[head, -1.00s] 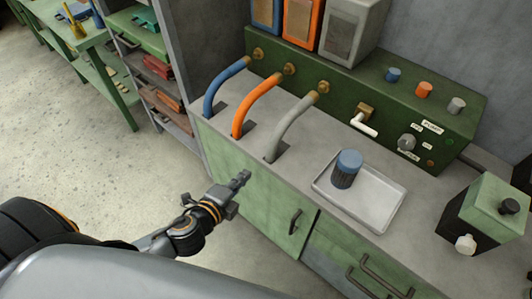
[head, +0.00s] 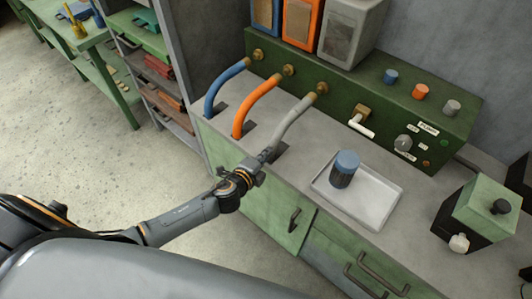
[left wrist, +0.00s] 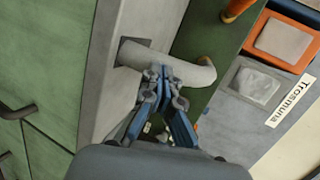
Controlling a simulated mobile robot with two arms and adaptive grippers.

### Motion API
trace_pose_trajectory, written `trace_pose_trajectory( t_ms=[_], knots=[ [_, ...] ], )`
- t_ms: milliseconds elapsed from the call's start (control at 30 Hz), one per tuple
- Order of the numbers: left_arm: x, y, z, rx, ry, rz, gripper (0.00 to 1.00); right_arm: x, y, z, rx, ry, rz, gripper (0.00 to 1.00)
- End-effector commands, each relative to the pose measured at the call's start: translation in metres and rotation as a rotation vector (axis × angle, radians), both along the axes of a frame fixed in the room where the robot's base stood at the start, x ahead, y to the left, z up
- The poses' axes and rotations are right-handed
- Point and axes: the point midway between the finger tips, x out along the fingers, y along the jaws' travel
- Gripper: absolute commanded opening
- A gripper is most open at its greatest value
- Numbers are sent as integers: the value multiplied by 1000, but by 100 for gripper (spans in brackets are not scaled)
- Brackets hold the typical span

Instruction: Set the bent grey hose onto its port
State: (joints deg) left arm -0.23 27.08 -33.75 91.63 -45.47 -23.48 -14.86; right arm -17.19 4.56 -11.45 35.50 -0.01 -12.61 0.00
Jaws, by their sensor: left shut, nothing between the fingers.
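The bent grey hose (head: 294,122) rises from a slot in the bench top. Its upper end lies at the brass port (head: 322,88) on the green panel; I cannot tell whether it is seated. In the left wrist view the hose (left wrist: 190,72) crosses ahead of my fingers, with the tan port (left wrist: 208,66) just behind its end. My left gripper (head: 267,156) is shut and empty at the hose's lower part, by the slot. Its closed fingertips (left wrist: 165,76) overlap the hose in the wrist view; contact is unclear. My right gripper is out of view.
Blue (head: 224,87) and orange (head: 256,105) hoses stand left of the grey one. A tray (head: 371,205) with a blue-capped jar (head: 345,168) lies to the right. A white-handled tap (head: 361,127) juts from the panel (head: 340,83). Cabinet doors front the bench.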

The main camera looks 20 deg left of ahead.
Motion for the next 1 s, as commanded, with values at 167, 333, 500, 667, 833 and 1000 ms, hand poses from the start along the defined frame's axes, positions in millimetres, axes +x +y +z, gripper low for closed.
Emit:
trace_pose_trajectory(
  t_ms=[167,333,500,667,833,1000],
  knots=[
    [1,-1,0,0,-1,-1,0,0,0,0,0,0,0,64],
    [2,-1,0,-1,-1,-1,0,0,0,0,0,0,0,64],
    [24,-8,1,-3,-4,1,0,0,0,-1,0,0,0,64],
    [48,-18,0,-3,-4,0,0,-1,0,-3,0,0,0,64],
    [55,-20,0,-2,-2,-2,0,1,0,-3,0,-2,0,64],
    [55,-20,1,-2,-3,-2,0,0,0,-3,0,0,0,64]
  ],
)
